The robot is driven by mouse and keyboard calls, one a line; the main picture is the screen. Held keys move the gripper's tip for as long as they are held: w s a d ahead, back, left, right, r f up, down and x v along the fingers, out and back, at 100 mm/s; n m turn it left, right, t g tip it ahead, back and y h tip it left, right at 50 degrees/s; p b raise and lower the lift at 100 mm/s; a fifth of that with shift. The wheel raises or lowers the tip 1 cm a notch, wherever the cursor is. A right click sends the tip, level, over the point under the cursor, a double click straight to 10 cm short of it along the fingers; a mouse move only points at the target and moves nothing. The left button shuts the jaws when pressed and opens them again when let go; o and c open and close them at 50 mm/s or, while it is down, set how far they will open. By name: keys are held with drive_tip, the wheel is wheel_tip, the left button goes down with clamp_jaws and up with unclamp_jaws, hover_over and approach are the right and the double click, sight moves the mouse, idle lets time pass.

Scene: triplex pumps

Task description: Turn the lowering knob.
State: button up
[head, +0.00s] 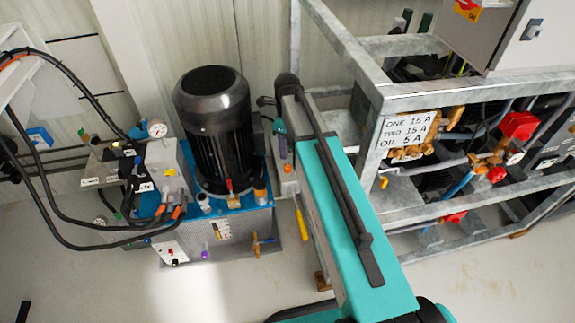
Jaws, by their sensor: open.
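I cannot tell which of the small controls is the lowering knob, as no label can be read at this size. The hydraulic pump unit (228,235), with a blue base and a black motor (213,125), stands left of my arm. My teal arm reaches up from the bottom right, right of the pump unit. My gripper cannot be made out.
A grey steel frame (432,95) with valves and red fittings fills the right, with a handwritten sign (408,133). A yellow handle (302,224) is beside my arm. The floor in front is mostly clear.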

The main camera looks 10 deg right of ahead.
sight(288, 166)
wheel_tip(288, 166, down, 10)
drive_tip(key=shift+d+b, duration=0.1)
drive_tip(key=shift+b, duration=0.3)
idle(0.3)
drive_tip(key=c, duration=1.1)
drive_tip(key=shift+o, duration=0.2)
